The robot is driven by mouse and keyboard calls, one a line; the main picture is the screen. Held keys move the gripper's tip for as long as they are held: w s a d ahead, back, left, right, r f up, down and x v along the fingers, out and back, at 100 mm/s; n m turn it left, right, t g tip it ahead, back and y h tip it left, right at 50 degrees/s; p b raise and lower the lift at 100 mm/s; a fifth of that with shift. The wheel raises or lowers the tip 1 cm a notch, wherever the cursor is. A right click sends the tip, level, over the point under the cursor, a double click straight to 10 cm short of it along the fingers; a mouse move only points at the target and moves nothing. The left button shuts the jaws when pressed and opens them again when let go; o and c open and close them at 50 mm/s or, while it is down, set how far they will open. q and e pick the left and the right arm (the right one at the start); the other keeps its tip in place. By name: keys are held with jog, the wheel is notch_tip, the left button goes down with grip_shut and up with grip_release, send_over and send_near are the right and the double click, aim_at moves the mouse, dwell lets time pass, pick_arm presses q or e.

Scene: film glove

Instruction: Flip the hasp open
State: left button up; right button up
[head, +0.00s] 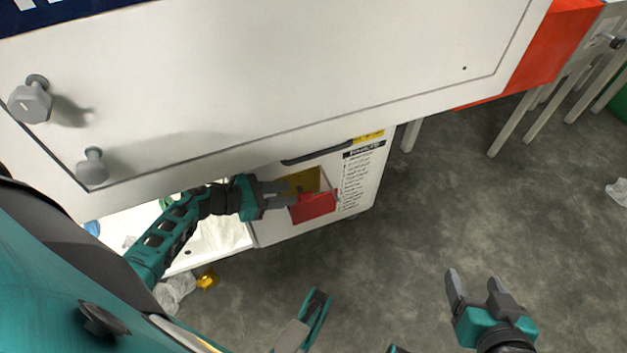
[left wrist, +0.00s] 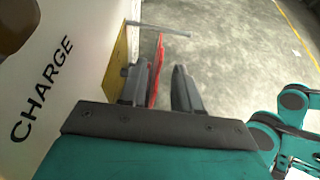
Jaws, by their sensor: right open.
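The hasp appears as a red flap (head: 313,207) beside a yellow plate (head: 303,181) on the white cabinet front (head: 365,180). In the left wrist view the red flap (left wrist: 159,62) is seen nearly edge-on, standing out from the yellow plate (left wrist: 121,62), with a thin grey rod (left wrist: 158,28) at its far end. My left gripper (head: 288,192) is at the flap; its fingers (left wrist: 162,90) are apart, with the flap between them, close to the left finger. Whether they touch is unclear. My right gripper (head: 474,280) is open and empty, low at the right, away from the cabinet.
A large white panel (head: 300,70) with grey knobs (head: 31,100) overhangs the cabinet. A lit opening (head: 215,240) lies left of the hasp, with crumpled plastic (head: 174,292) on the floor below. Grey-legged furniture (head: 510,125) stands at upper right. The grey floor (head: 480,200) is largely clear.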

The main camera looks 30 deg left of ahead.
aim_at(307, 192)
pick_arm(q)
jog(key=b+x, duration=0.1)
jog(key=x, duration=0.5)
jog(key=shift+w+d+f+b, duration=0.1)
jog(key=shift+w+d+b, duration=0.1)
jog(key=shift+d+b, duration=0.15)
grip_shut()
dwell(1.1)
